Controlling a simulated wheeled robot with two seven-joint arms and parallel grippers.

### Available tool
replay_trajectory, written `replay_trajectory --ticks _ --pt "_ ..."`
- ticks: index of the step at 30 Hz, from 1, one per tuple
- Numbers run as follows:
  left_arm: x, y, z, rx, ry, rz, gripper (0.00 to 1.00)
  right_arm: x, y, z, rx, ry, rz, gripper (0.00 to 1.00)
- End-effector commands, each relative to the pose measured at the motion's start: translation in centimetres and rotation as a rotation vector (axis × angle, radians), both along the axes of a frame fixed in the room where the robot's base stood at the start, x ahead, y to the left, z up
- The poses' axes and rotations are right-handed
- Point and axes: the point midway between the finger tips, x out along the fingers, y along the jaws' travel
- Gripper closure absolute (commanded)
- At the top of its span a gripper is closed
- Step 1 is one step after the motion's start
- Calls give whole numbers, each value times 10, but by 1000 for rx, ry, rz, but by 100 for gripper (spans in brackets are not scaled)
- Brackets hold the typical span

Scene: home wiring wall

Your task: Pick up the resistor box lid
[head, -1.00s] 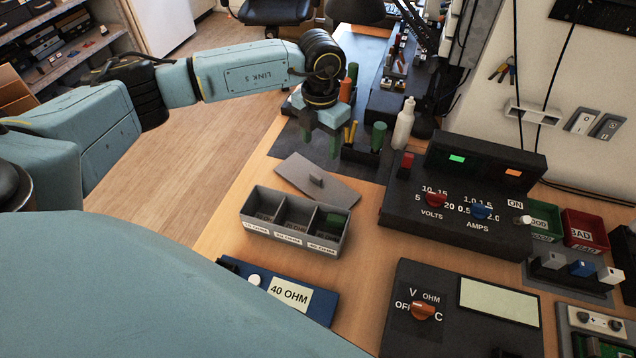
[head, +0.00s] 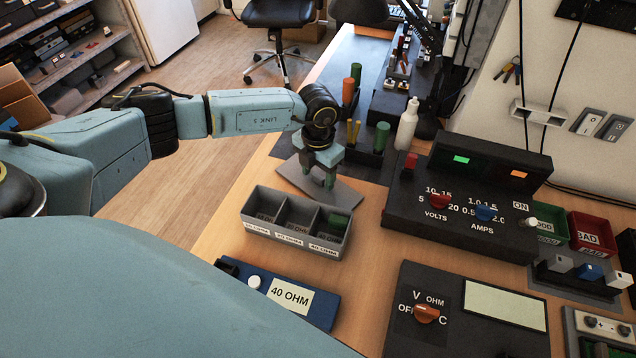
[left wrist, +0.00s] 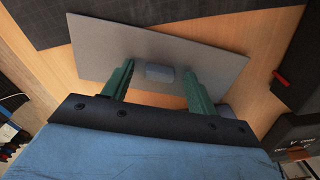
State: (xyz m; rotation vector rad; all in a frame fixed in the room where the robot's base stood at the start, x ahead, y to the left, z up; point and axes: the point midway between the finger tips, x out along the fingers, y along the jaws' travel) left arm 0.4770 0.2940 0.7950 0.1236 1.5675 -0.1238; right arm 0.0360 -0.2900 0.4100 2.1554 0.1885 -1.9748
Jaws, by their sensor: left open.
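The resistor box lid (head: 342,193) is a flat grey plate lying on the wooden table behind the resistor box. In the left wrist view the lid (left wrist: 210,58) has a small raised knob (left wrist: 160,73) at its middle. My left gripper (head: 318,178) is over the lid, pointing down. Its green fingers are open, one on each side of the knob and apart from it. The open grey resistor box (head: 297,236) has three labelled compartments; a green piece lies in the right one. My right gripper is not in view.
A dark holder (head: 371,152) with coloured tools and a white bottle (head: 407,126) stands behind the lid. A black power supply (head: 462,210) is at the right. A blue 40 OHM unit (head: 288,297) lies in front of the box.

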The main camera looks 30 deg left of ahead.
Motion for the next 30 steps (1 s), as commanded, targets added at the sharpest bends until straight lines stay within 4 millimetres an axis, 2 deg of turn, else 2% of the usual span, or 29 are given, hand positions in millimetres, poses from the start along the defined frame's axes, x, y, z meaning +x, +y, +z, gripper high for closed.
replay_trajectory --ticks 2,14,20,23,30 --pt "0 0 0 0 0 0 42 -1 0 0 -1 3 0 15" --pt "0 0 1 0 -1 0 92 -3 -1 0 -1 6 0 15" --pt "0 0 2 0 -1 0 92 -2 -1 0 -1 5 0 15" --pt "1 0 9 0 -3 0 92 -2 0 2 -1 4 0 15" --pt "1 0 55 -1 -6 -1 92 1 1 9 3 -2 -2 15"
